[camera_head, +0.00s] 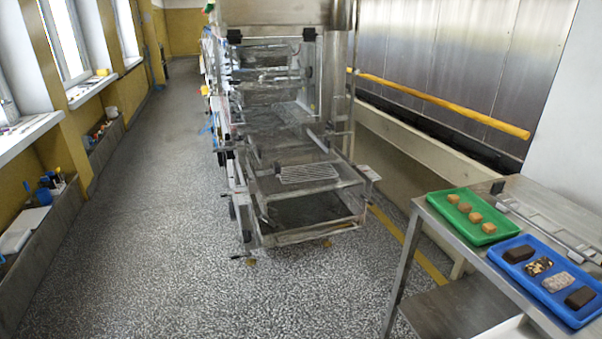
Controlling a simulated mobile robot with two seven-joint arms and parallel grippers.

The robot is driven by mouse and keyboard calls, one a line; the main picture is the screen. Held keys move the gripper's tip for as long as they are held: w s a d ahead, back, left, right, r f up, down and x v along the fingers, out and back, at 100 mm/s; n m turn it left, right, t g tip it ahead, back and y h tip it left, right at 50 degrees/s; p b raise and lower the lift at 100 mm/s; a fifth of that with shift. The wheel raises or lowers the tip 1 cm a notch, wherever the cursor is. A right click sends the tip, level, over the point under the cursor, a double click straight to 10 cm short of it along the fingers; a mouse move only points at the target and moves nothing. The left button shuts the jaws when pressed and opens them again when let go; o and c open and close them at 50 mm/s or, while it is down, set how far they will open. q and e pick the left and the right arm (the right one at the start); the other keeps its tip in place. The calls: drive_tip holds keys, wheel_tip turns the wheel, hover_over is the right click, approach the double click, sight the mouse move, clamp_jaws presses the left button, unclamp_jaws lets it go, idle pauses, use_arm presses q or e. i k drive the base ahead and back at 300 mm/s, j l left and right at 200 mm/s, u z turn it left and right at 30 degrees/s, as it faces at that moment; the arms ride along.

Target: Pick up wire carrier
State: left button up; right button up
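A pale wire rack (308,173), which looks like the wire carrier, lies flat on the front shelf of the metal enrober machine (305,190) in the middle of the view. It is small and far off, so its fine shape is hard to tell. Neither of my grippers shows in the head view.
A steel table (432,222) at the right holds a green tray (440,208) with several brown cubes, a blue tray (528,284) with several chocolate pieces, and a long metal rail (545,228). Speckled floor (190,250) is open left of the machine. Windowsills line the left wall.

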sight(277, 167)
drive_tip(key=i+j+z, duration=0.15)
drive_tip(key=i+j, duration=0.2)
drive_tip(key=i+j+z, duration=0.15)
drive_tip(key=i+j, duration=0.2)
drive_tip(key=i+j+z, duration=0.1)
drive_tip(key=i+j, duration=0.2)
drive_tip(key=j, duration=0.2)
drive_tip(key=i+j+z, duration=0.15)
drive_tip(key=i+j, duration=0.15)
drive_tip(key=j, duration=0.15)
